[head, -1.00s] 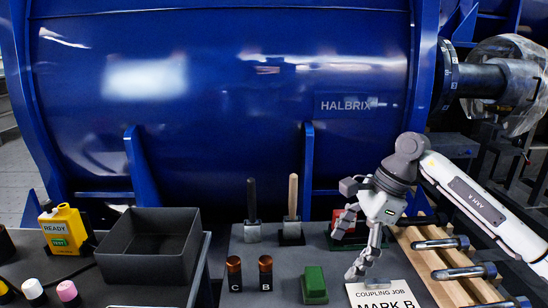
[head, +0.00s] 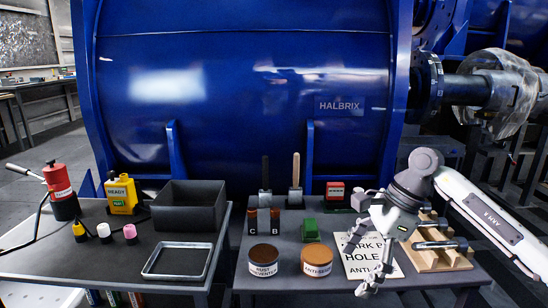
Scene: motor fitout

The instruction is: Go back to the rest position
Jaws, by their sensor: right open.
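My right gripper (head: 360,268) is open, its fingers spread and pointing down toward the front of the right table. Nothing shows between the fingers. It overlaps a white job card (head: 357,263) in the picture and hides part of its lettering; I cannot tell its height above the card. My left gripper is not in view.
The right table holds two labelled tins (head: 263,254), a green block (head: 310,229), brushes, C and B bottles, a red box (head: 335,190) and a wooden rack (head: 445,259) of bolts. The left table holds a dark bin (head: 190,209) and a metal tray (head: 178,277). A blue motor stands behind.

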